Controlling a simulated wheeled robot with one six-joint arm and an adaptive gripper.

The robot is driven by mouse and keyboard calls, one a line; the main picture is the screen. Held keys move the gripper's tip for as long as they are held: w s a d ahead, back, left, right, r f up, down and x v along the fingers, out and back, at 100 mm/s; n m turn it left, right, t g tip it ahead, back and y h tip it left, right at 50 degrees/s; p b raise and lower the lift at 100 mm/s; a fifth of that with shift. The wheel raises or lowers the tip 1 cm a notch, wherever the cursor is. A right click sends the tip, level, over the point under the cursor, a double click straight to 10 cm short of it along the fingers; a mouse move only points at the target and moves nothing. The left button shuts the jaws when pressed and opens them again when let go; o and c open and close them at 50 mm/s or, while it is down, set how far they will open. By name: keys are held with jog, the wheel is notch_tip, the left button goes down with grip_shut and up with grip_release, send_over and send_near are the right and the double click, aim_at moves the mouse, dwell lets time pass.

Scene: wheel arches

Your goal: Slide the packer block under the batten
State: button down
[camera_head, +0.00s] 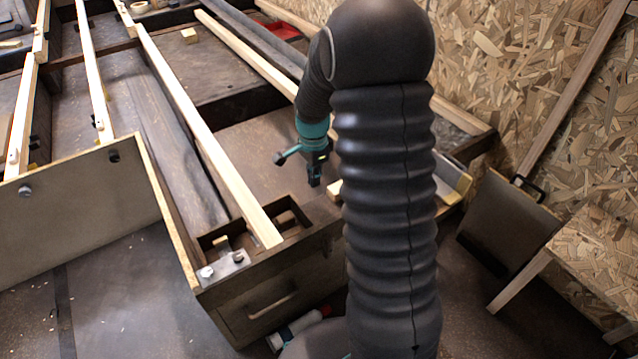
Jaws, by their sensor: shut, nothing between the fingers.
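My gripper (316,182) is shut and empty, pointing down over the brown panel at the end of my arm. A small pale wooden block (335,188), which may be the packer block, sits just right of the gripper; my arm hides part of it. Whether they touch cannot be told. A long pale batten (208,135) runs from the upper left to the near end of the bench, left of the gripper. Another pale batten (250,55) runs behind, and my arm hides part of its length.
A recessed slot (290,217) and a metal plate with bolts (222,264) are at the bench's near end. A grey upright panel (75,210) stands at left. A red tray (284,29) lies far back. A chipboard wall (530,60) bounds the right.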

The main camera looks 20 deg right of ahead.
aim_at(314, 207)
notch_tip(314, 207, down, 9)
jog(key=shift+f+b, duration=0.15)
jog(key=shift+b, duration=0.2)
jog(key=d, duration=0.3)
jog(key=shift+w+d+r, duration=0.1)
jog(key=shift+w+r, duration=0.1)
jog(key=shift+w, duration=0.1)
jog(key=shift+d, duration=0.35)
jog(key=shift+w, duration=0.15)
